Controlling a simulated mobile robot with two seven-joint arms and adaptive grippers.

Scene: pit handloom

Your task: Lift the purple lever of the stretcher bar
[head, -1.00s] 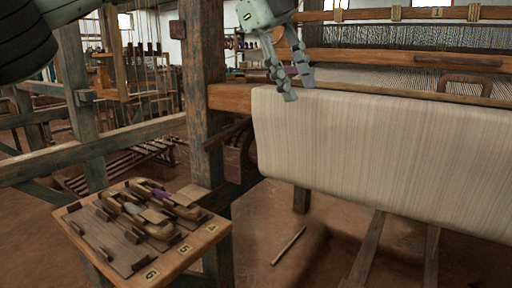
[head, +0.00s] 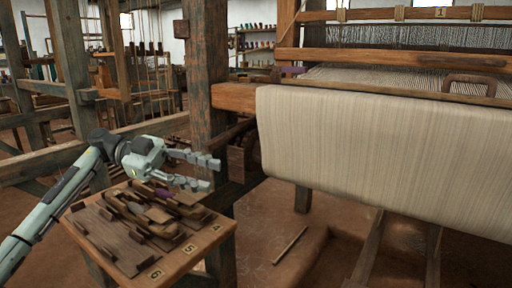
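My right gripper is out of view.
The side table (head: 188,264) carries a dark tray (head: 115,249) with wooden shuttles (head: 153,213), one with purple on it, partly hidden by my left gripper. A thick post (head: 207,75) stands between the table and the cloth roll (head: 380,150). A stick (head: 290,245) lies on the floor.

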